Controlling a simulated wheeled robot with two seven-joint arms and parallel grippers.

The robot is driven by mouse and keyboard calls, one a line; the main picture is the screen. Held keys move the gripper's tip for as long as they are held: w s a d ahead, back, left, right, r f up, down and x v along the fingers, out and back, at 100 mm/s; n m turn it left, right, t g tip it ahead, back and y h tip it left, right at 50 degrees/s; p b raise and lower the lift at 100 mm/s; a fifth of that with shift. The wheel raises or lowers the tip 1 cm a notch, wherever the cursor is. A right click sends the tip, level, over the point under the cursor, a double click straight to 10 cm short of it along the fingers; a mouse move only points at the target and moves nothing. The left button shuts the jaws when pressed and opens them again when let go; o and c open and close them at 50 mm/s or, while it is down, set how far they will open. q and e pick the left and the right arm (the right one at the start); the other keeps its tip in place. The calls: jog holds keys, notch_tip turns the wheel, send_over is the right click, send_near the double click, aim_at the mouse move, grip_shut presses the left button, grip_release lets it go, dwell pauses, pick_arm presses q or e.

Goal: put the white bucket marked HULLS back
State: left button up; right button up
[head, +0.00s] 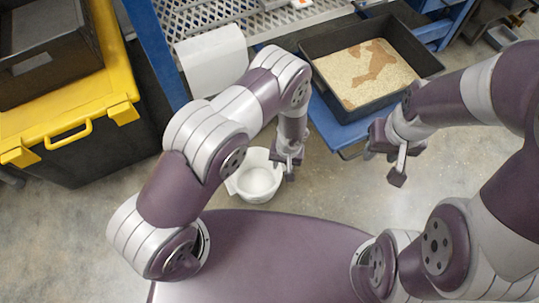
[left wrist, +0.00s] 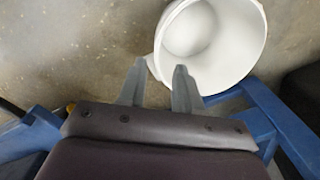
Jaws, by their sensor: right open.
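The white bucket (head: 258,181) is in front of my base in the head view, with its open top facing up and a plain white inside. It also shows in the left wrist view (left wrist: 232,55); no HULLS marking is visible. My left gripper (head: 286,164) is at the bucket's right edge. In the left wrist view its fingers (left wrist: 160,75) are close together, with a lug at the bucket's edge between their tips. Whether the bucket touches the floor is unclear. My right gripper (head: 388,158) is open and empty, to the right of the bucket.
A black tray (head: 330,100) of pale, brown-patched material sits on the blue frame (head: 345,140) ahead. A white box-like part (head: 212,60) hangs by the metal mesh (head: 240,12). A yellow-lidded black container (head: 75,110) carrying a dark crate (head: 45,50) is left. Floor between the grippers is clear.

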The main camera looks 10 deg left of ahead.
pick_arm(q)
jog(key=a+r+t, duration=0.1)
jog(key=a+r, duration=0.5)
jog(key=r, duration=0.6)
jog(key=a+r, duration=0.6)
jog(key=r, duration=0.6)
jog(key=s+a+r+h, duration=0.1)
jog(key=s+a+r, duration=0.3)
jog(key=s+r, duration=0.3)
jog(key=shift+s+a, duration=0.2)
jog(key=shift+s, duration=0.75)
